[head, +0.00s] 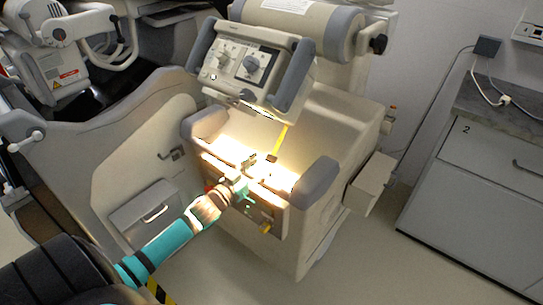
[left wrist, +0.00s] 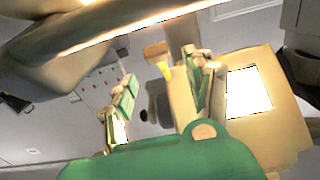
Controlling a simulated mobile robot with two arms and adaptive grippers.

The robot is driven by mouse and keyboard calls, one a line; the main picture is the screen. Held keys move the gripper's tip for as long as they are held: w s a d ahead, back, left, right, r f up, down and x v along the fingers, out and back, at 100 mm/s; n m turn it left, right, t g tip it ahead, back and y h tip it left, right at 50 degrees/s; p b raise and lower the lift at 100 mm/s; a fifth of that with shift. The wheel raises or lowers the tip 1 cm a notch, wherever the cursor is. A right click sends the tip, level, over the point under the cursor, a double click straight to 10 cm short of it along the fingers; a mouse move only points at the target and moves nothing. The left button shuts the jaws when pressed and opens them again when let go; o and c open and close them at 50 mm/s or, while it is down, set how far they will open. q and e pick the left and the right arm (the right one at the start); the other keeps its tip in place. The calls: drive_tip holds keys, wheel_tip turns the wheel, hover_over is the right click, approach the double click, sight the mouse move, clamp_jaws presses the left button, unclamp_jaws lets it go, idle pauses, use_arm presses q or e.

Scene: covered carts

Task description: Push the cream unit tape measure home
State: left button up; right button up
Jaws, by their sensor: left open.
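The cream unit (head: 335,130) stands in the middle of the head view, with a lit recess in its front. A yellow tape (head: 280,141) hangs out below its control panel and ends in a small dark tab in the recess. My left gripper (head: 246,172) reaches into the front of the recess, just left of the tape's lower end. In the left wrist view, my left gripper (left wrist: 160,95) has its green fingers apart with nothing between them. A short yellow strip (left wrist: 165,71) shows beyond the fingers, apart from them. My right gripper is not in view.
The control panel (head: 250,64) with knobs and grey handles overhangs the recess. Grey padded arms (head: 317,182) flank it. Another cream machine (head: 65,60) stands at the upper left.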

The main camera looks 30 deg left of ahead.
sight(271, 156)
use_arm(q)
drive_tip(key=w, duration=0.5)
drive_tip(key=shift+w+d, duration=0.25)
drive_tip(key=shift+w, duration=0.05)
drive_tip(key=shift+c, duration=0.3)
clamp_jaws()
